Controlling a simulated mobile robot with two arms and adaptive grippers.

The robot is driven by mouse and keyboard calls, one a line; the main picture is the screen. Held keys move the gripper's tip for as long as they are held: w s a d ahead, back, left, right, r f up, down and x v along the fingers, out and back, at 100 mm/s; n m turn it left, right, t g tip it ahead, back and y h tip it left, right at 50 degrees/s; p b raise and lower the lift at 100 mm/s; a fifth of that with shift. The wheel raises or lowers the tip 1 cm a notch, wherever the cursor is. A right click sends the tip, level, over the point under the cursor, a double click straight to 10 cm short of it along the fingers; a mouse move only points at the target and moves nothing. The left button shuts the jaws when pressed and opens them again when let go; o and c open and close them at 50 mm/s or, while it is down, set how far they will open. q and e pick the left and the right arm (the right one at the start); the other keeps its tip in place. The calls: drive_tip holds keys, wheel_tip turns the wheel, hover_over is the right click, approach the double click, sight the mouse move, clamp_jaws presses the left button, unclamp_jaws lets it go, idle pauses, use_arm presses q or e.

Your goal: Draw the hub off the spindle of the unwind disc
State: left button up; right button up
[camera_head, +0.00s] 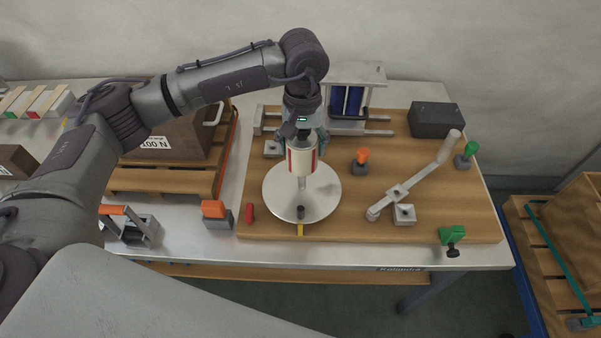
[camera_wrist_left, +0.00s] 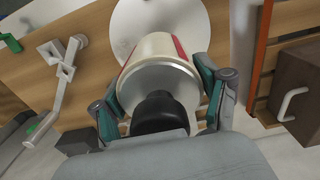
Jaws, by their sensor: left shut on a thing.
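The hub (camera_head: 302,161) is a cream cylinder with red stripes. My left gripper (camera_head: 303,138) is shut on its upper part, from above. The pale round unwind disc (camera_head: 325,198) lies flat on the wooden board below. A short grey length, seemingly the spindle (camera_head: 302,184), shows between the hub's lower edge and the disc; whether its tip is still inside the hub I cannot tell. In the left wrist view the fingers (camera_wrist_left: 163,92) clasp the hub (camera_wrist_left: 158,47) on both sides, with the disc (camera_wrist_left: 125,25) beyond. My right gripper is not in view.
A lever arm (camera_head: 424,171) and an orange-topped knob (camera_head: 361,158) stand right of the disc. An orange clamp (camera_head: 215,211) and a red peg (camera_head: 250,212) are to its left. A frame with blue rollers (camera_head: 347,99) stands behind. A brown crate (camera_head: 175,137) is at left.

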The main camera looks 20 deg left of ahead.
use_arm(q)
drive_tip(key=shift+r+p, duration=0.3)
drive_tip(key=shift+r, duration=0.7)
